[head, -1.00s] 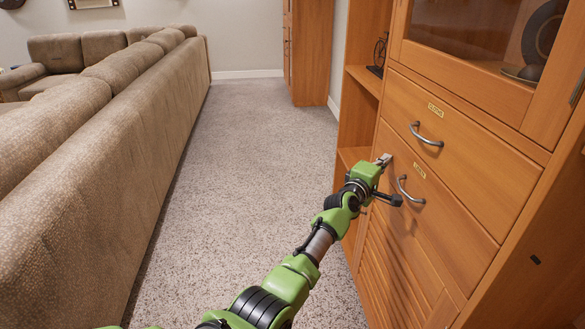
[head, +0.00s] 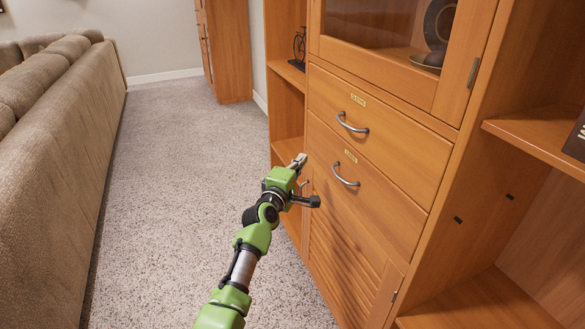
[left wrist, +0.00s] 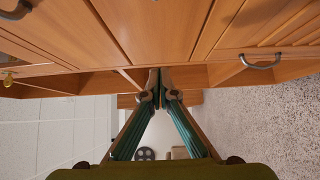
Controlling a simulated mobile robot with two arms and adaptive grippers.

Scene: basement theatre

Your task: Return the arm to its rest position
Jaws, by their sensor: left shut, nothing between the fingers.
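My left arm is green and black and reaches up from the bottom of the head view. My left gripper (head: 299,161) is in front of the wooden cabinet, just left of its lower drawer's handle. In the left wrist view the two fingers of the gripper (left wrist: 160,90) meet at their tips, with nothing between them. The gripper is shut and empty, and cabinet fronts fill the upper part of that view. My right gripper is in neither view.
The wooden cabinet (head: 390,140) stands close on the right, with two metal-handled drawers, both shut, and open shelves (head: 545,130) at its right. A brown sofa (head: 60,180) runs along the left. Carpet (head: 165,170) lies clear between them.

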